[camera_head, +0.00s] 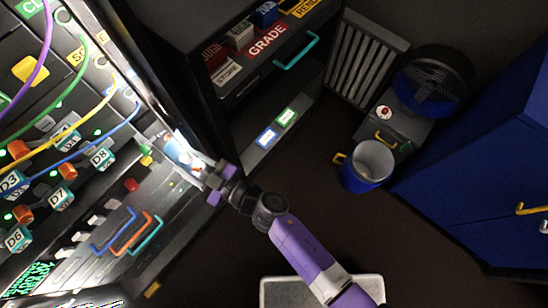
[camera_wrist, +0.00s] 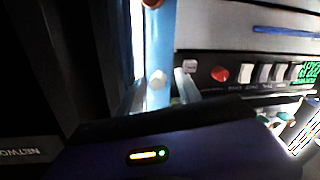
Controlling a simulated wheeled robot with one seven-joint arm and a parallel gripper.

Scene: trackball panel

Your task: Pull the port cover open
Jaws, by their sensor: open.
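My gripper (camera_head: 203,170) is at the right edge of the slanted panel, beside a light blue and white piece (camera_head: 180,152) that may be the port cover. In the wrist view a light blue strip (camera_wrist: 160,35) runs upright, with a small pale knob (camera_wrist: 157,78) low on it. My gripper's fingers (camera_wrist: 160,92) are open, one on each side of this knob. I cannot tell whether they touch it. The lower part of the strip is hidden behind my gripper's body. The cover's hinge and the port do not show clearly.
The panel carries coloured cables, a red button (camera_head: 131,185), several light switches and three coloured handles (camera_head: 128,232). The wrist view also shows the red button (camera_wrist: 220,74). A blue bucket (camera_head: 372,165) stands on open floor.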

